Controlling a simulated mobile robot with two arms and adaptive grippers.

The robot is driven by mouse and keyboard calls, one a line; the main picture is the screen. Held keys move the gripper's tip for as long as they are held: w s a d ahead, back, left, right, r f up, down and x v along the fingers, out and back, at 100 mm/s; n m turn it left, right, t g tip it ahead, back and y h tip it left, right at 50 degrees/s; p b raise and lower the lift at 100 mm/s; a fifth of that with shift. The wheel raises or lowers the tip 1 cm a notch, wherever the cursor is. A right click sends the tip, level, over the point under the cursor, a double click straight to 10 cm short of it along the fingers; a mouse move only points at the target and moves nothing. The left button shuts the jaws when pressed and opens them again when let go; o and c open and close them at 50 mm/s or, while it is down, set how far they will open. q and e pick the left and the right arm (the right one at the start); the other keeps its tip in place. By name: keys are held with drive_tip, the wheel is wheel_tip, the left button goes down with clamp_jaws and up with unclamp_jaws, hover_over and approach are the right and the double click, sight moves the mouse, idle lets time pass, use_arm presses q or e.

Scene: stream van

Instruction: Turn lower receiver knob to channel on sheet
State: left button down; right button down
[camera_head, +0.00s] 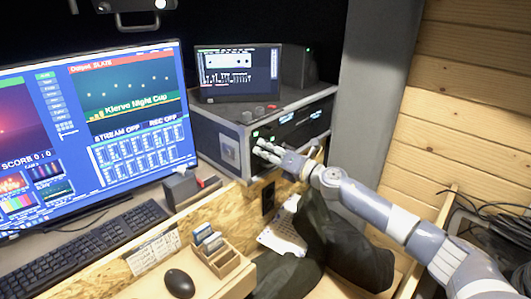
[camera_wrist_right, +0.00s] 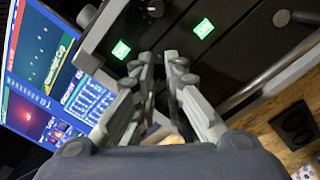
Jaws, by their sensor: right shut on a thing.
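My right gripper (camera_head: 262,150) is at the front of the receiver rack (camera_head: 228,147), at its lower left part. In the right wrist view its fingers (camera_wrist_right: 161,65) are closed in against the dark receiver front. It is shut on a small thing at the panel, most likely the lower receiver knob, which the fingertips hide. Another round dark knob (camera_wrist_right: 153,9) shows beyond the fingertips. Two green displays are lit, one left (camera_wrist_right: 120,50) and one right (camera_wrist_right: 204,28). My left gripper is not in view.
A large monitor (camera_head: 130,110) and a keyboard (camera_head: 95,243) stand left. A small screen (camera_head: 238,75) sits on the rack. A mouse (camera_head: 179,283) and a wooden card holder (camera_head: 224,262) are at the front. A dark chair (camera_head: 335,245) stands below my right arm.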

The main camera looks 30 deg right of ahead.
drive_tip(key=shift+n, duration=0.6)
drive_tip(key=shift+f, duration=0.1)
drive_tip(key=c, duration=1.6)
unclamp_jaws()
drive_tip(key=shift+s, duration=0.1)
drive_tip(key=v, duration=1.2)
